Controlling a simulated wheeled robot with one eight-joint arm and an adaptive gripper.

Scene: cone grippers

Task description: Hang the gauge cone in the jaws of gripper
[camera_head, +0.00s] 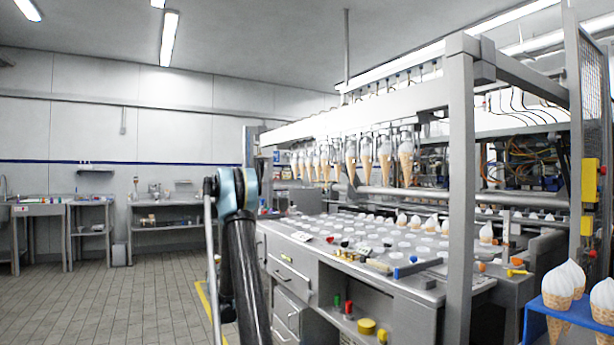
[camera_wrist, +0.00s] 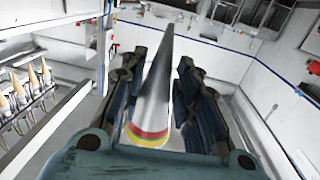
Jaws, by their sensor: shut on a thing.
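I cannot tell which jaw is empty. My gripper and the gauge cone are not visible in the head view.
Below the jaws is a steel table (camera_head: 345,247) with round holes, cones and loose small parts. A thick upright post (camera_head: 459,190) stands at the machine's front right. A blue rack (camera_head: 565,312) with cones is at bottom right. Tiled floor (camera_head: 140,295) is clear at left.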

